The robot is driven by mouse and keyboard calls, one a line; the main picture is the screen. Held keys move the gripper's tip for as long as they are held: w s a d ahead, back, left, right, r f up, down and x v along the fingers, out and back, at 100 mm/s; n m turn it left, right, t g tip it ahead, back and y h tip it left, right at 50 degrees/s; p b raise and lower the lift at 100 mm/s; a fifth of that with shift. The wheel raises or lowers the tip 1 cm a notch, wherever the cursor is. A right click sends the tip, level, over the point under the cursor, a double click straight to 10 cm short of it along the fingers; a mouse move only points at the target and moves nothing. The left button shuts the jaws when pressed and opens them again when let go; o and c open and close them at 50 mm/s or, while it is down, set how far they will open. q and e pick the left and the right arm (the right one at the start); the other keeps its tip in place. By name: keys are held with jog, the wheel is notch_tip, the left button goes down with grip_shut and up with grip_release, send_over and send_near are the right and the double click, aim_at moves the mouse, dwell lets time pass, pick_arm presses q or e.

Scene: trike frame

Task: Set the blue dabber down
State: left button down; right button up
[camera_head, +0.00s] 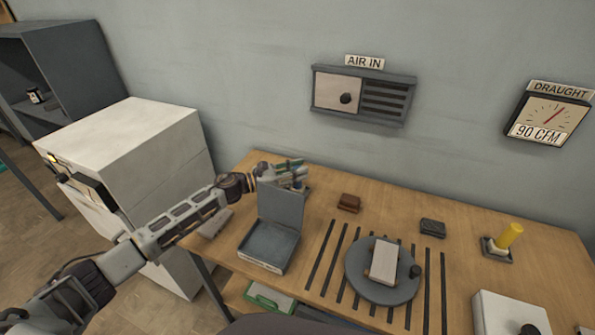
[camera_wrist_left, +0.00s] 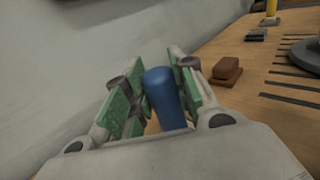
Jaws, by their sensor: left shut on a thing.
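The blue dabber (camera_wrist_left: 163,98) stands between the green finger pads of my left gripper (camera_wrist_left: 155,95) in the left wrist view. The left gripper is shut on it. In the head view my left gripper (camera_head: 292,173) is over the back left of the wooden bench, behind the raised lid of an open grey box (camera_head: 268,245). The dabber is hardly to be made out there, and its lower end is hidden in the wrist view. My right gripper is not in view.
A brown block (camera_head: 349,203), a small dark block (camera_head: 433,228) and a yellow-handled piece in a dark holder (camera_head: 497,249) stand along the back of the bench (camera_head: 400,202). A round grey plate (camera_head: 362,284) with a pale block is in front. A white cabinet (camera_head: 130,150) is left.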

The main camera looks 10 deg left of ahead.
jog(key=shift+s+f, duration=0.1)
pick_arm(q)
jog(key=shift+f, duration=0.15)
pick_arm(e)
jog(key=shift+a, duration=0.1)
pick_arm(q)
jog(key=c, duration=1.2)
grip_release()
jog(key=shift+o, duration=0.2)
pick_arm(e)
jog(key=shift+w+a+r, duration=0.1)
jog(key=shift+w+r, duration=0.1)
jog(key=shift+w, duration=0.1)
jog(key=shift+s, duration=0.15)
